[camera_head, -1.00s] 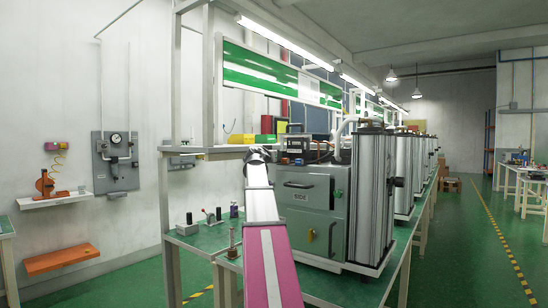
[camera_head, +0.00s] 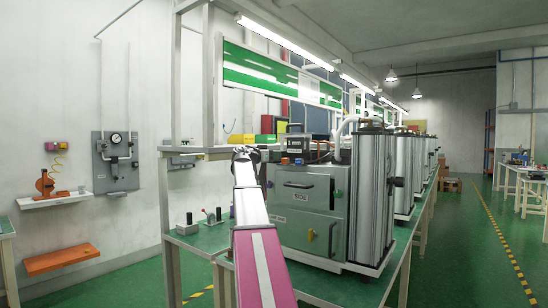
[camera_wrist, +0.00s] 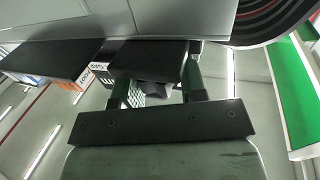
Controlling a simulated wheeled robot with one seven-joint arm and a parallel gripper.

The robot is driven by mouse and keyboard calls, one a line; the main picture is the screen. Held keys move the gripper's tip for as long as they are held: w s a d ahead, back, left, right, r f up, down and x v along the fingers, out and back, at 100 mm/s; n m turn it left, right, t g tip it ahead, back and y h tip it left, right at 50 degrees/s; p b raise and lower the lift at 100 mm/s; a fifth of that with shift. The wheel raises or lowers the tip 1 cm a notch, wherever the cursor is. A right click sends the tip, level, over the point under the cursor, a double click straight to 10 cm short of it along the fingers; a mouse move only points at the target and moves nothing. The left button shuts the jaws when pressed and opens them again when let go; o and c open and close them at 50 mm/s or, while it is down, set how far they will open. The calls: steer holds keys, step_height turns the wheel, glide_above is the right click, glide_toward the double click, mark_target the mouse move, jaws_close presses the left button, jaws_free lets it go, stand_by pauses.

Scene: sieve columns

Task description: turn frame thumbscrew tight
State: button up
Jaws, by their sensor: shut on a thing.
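In the wrist view my gripper (camera_wrist: 157,84) reaches up from its black palm bar, with one dark green finger on each side. It is shut on a small dark grey part (camera_wrist: 178,91), apparently the frame thumbscrew, which is mostly hidden between the fingers and under a black block (camera_wrist: 150,62). In the head view my arm rises to the left of the grey machine (camera_head: 305,205) marked SIDE. Its dark wrist is near the machine's upper left edge. The fingertips and the thumbscrew cannot be made out there.
The green bench top (camera_head: 205,238) carries small fixtures (camera_head: 210,215) left of my arm. Silver columns (camera_head: 372,195) stand at the machine's right. A black box (camera_head: 303,145) sits on the machine top. The floor aisle on the right is clear.

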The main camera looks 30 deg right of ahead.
steer(key=m+g, duration=0.2)
steer(key=g, duration=0.1)
steer(key=m+g+y, duration=0.1)
steer(key=g, duration=0.1)
steer(key=m+g, duration=0.2)
steer(key=g, duration=0.1)
steer(key=shift+w+d+m+g, duration=0.1)
steer(key=shift+w+m+g, duration=0.2)
steer(key=shift+s+m+g+y, duration=0.15)
steer(key=shift+m+g+y, duration=2.05)
steer(key=shift+g, duration=0.8)
steer(key=shift+m, duration=0.3)
steer(key=o, duration=0.9)
steer(key=shift+s, duration=0.1)
